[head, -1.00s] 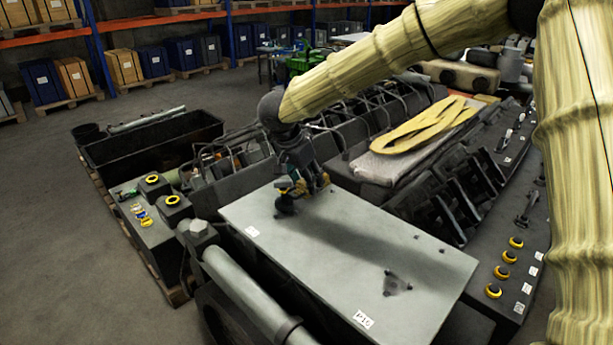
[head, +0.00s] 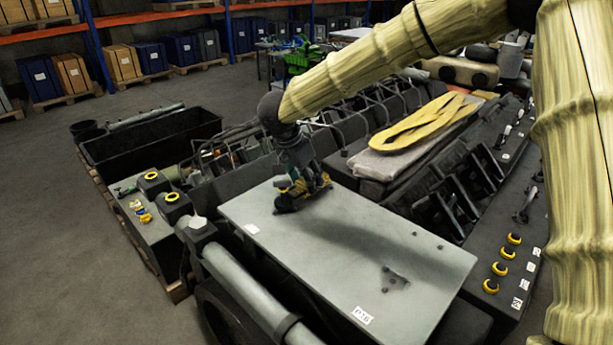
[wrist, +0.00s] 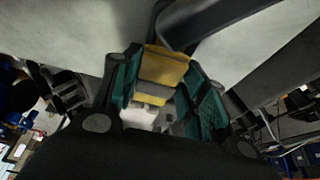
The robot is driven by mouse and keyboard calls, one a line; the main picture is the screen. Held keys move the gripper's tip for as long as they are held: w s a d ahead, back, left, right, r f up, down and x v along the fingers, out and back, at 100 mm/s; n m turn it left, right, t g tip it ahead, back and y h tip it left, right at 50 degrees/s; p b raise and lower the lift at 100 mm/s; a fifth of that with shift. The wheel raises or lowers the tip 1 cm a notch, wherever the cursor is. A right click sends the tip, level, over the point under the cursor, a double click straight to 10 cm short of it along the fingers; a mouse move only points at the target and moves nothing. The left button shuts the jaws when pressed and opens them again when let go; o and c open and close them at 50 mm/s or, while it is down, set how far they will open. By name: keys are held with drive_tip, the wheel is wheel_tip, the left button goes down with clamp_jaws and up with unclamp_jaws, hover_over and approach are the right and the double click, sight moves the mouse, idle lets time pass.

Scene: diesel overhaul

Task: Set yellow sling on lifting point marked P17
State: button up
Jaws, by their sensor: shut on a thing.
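My gripper (head: 300,190) is low over the left end of a grey plate (head: 350,245). In the wrist view its green-padded fingers (wrist: 168,90) are shut on a yellow piece (wrist: 164,66), which I take to be the yellow sling. A dark curved bar (wrist: 215,22) runs beside the yellow piece; I cannot tell whether they touch. A white label (head: 252,229) lies left of the gripper, too small to read. Another label (head: 363,315) is at the plate's front edge, near a dark triangular fitting (head: 394,279). I cannot make out P17 for certain.
A flat yellow looped strap (head: 425,122) lies on a pale pad (head: 382,166) behind. Yellow-ringed fittings (head: 491,286) line the right block. More stand on the left block (head: 150,217). A black bin (head: 150,150) is at left. The floor at left is clear.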

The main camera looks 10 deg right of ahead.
drive_tip(key=shift+f, duration=0.55)
idle(0.8)
drive_tip(key=o, duration=1.3)
drive_tip(key=v, duration=1.2)
